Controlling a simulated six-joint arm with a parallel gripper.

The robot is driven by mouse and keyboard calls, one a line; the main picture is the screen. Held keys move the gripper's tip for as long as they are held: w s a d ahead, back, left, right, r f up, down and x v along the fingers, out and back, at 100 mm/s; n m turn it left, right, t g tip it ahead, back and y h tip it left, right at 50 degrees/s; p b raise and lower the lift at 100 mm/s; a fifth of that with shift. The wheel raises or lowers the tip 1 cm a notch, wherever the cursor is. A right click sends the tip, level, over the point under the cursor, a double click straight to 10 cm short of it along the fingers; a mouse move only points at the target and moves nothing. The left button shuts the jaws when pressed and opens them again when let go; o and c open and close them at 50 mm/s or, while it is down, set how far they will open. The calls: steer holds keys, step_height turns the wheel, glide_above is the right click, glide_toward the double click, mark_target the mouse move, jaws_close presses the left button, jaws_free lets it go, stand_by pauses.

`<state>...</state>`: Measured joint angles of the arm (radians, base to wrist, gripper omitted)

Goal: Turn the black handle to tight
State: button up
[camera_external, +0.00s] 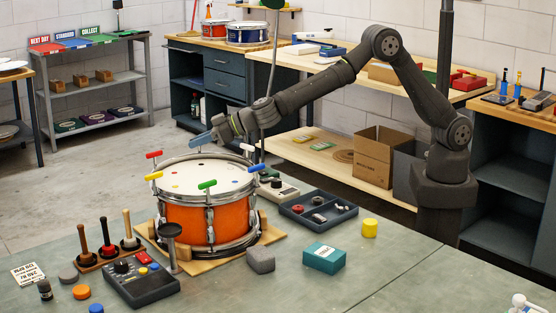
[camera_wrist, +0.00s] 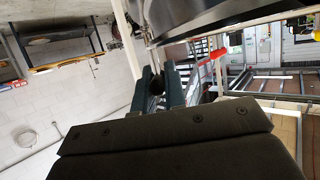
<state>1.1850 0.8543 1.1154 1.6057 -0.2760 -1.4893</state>
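The orange drum (camera_external: 186,222) stands upright on a wooden base on the bench, with coloured T-handles around its top rim. No black handle shows clearly in the external view; the fingers cover part of the far rim. In the wrist view my gripper (camera_wrist: 158,92) has two dark teal fingers with a small gap. A dark round thing (camera_wrist: 157,85), which looks like the black handle, sits between them. I cannot tell whether both fingers press on it.
A red handle (camera_wrist: 217,58) is right of the fingers in the wrist view. The white handle (camera_external: 247,147), blue handle (camera_external: 257,168), green handle (camera_external: 207,185) and yellow handle (camera_external: 154,176) stand along the rim. A parts tray (camera_external: 343,222) and teal box (camera_external: 324,259) lie right of the drum.

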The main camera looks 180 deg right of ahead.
steer(key=o, duration=0.4)
steer(key=shift+a, duration=0.1)
steer(key=v, duration=1.7)
steer(key=shift+a+r, duration=0.1)
steer(key=shift+a, duration=0.05)
